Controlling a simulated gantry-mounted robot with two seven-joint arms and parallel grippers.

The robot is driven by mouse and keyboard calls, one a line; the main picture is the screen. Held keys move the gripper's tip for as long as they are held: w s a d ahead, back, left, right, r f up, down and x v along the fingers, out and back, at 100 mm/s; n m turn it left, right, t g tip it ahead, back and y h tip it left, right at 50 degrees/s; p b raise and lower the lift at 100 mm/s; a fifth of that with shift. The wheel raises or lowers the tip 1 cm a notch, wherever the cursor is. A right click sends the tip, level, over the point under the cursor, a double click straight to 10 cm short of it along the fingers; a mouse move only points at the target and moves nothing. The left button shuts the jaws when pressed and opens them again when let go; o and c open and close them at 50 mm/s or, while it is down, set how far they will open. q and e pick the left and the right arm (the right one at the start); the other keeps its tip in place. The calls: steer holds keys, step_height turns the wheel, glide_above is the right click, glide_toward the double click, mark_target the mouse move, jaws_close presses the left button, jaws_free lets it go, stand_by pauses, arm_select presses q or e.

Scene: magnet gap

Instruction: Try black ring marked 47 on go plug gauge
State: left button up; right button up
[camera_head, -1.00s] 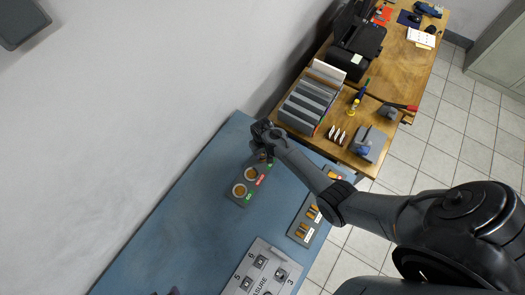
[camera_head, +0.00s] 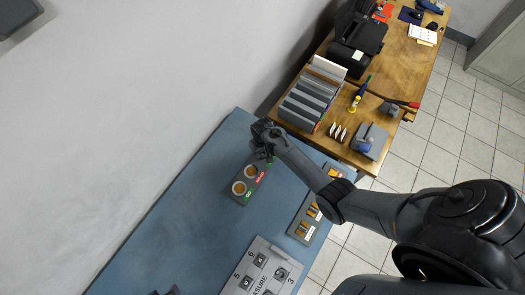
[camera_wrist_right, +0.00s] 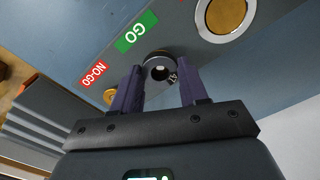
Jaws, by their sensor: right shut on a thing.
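In the right wrist view a small dark ring (camera_wrist_right: 152,56) with light marking, too small to read surely, sits between the purple fingertips of my right gripper (camera_wrist_right: 162,74), which is shut on it. The ring is beside the green GO label (camera_wrist_right: 136,32) on the grey gauge plate (camera_wrist_right: 75,42). A light spot shows in its hole; I cannot tell whether it is around the go plug or above it. A brass plug (camera_wrist_right: 110,97) stands by the red NO-GO label (camera_wrist_right: 93,74). In the head view my right gripper (camera_head: 263,152) covers the plate's far end. My left gripper (camera_head: 165,292) barely shows at the bottom edge.
A grey MEASURE board (camera_head: 262,268) and a tray with brass pieces (camera_head: 306,222) lie nearer. The blue table (camera_head: 185,225) is clear on the left. A wooden desk (camera_head: 398,85) holds files and tools.

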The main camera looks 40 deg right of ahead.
steer(key=shift+f, duration=0.25)
stand_by(0.5)
steer(key=shift+f, duration=0.15)
stand_by(0.3)
steer(key=o, duration=1.2)
steer(key=shift+c, duration=0.2)
steer(key=c, duration=0.5)
steer(key=shift+c, duration=0.2)
step_height(320, 180, up, 2)
steer(key=shift+r+p, duration=0.2)
steer(key=shift+p, duration=0.95)
steer(key=shift+r+p, duration=1.1)
steer(key=shift+p, duration=0.1)
